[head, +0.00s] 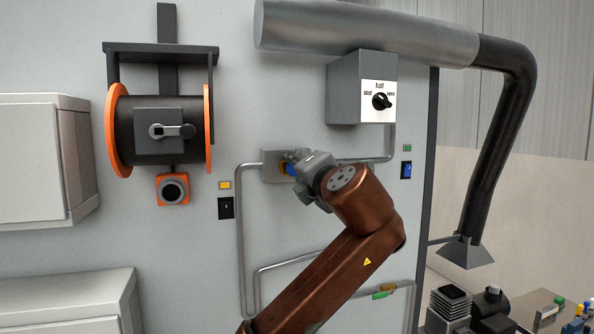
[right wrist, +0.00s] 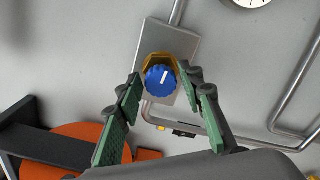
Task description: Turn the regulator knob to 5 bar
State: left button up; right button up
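The regulator knob (right wrist: 161,81) is blue with a white mark pointing nearly straight up in the right wrist view. It sits in a yellow collar (right wrist: 158,58) on a grey plate (right wrist: 184,48). My right gripper (right wrist: 161,87) has its green-padded fingers apart, one on each side of the knob, with small gaps visible. In the head view my right gripper (head: 299,164) is at the plate (head: 271,166) and hides most of the knob. A white dial (right wrist: 250,2) is cut off at the top of the wrist view; its reading cannot be told. My left gripper is out of view.
Grey pipes (head: 240,230) run along the wall around the plate. A hose reel (head: 158,118) with orange rims hangs at left. A grey box with a selector switch (head: 381,101) is above right, under a thick duct (head: 360,30). Small machines (head: 452,300) stand at lower right.

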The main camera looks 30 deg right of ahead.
jog(key=shift+o, duration=1)
jog(key=v, duration=1.2)
jog(key=shift+f, duration=0.15)
